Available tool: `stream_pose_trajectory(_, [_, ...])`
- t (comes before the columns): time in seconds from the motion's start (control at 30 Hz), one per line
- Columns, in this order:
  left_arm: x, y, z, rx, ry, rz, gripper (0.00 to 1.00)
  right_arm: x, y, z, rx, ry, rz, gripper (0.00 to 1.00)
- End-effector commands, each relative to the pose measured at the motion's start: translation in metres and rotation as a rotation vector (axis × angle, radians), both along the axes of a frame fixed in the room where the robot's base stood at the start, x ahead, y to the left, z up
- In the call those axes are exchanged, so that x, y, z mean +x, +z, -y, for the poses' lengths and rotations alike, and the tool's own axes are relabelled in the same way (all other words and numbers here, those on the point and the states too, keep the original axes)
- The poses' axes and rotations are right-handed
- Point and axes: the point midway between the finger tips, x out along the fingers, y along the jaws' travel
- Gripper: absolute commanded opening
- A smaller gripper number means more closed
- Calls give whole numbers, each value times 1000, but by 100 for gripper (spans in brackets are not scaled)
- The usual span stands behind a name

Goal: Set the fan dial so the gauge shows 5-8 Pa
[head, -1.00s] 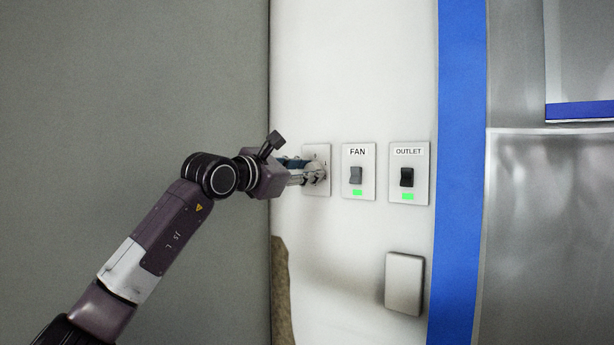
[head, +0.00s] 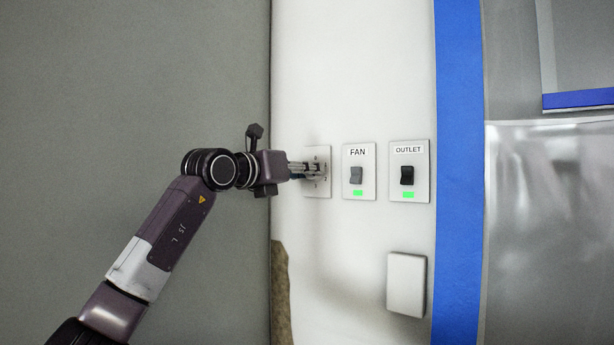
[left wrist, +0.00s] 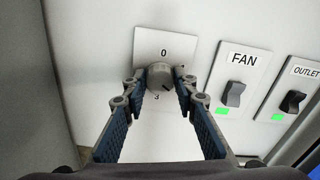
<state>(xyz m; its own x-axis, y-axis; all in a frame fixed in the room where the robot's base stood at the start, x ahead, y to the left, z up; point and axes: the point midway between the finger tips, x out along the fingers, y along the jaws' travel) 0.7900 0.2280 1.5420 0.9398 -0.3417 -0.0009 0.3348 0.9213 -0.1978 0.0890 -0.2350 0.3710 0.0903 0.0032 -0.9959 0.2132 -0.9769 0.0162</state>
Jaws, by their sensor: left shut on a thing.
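The fan dial (left wrist: 160,76) is a round grey knob on a white plate (left wrist: 150,42) in the left wrist view. A 0 is printed above it and a 3 below it, and a dark mark on the knob points to the lower right. My left gripper (head: 318,171) is shut on the dial, with one finger on each side (left wrist: 160,84). In the head view the fingers hide most of the dial, and its plate (head: 318,193) shows around them. The gauge is not in view. My right gripper is not in view.
Right of the dial are a FAN switch (head: 356,175) and an OUTLET switch (head: 407,176), each with a lit green light. A blank plate (head: 405,285) sits below. Blue tape (head: 459,150) edges plastic sheeting (head: 550,220) at right. A grey surface (head: 130,80) fills the left.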

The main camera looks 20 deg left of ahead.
Motion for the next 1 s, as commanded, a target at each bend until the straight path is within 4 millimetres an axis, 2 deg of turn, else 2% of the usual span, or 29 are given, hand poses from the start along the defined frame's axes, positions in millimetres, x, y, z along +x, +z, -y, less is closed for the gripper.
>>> stream_pose_trajectory(0.67, [0, 2, -1, -61, 2, -19, 2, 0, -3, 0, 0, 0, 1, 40])
stream_pose_trajectory(0.7, [0, 2, -1, -60, 2, -18, 28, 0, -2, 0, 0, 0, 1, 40])
stream_pose_trajectory(0.83, [0, 1, -1, -60, 2, -19, 43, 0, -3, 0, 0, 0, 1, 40])
stream_pose_trajectory(1.0, [0, 1, -1, -60, 1, -20, 44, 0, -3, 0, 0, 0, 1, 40])
